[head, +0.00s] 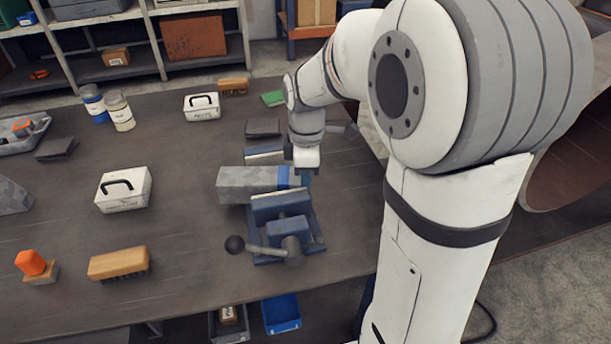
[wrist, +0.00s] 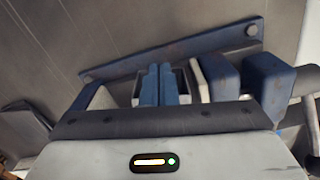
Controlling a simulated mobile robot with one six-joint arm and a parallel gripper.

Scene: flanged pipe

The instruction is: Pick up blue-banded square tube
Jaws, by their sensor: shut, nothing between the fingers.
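The square tube (head: 248,184) is mottled grey with a blue band near its right end. In the wrist view my gripper's blue fingers (wrist: 158,84) are together and empty.
The vise's handle with a black knob (head: 235,244) sticks out to the left. White cases (head: 123,190), a wooden brush (head: 118,262) and cans stand farther left. The bench between them and the tube is clear.

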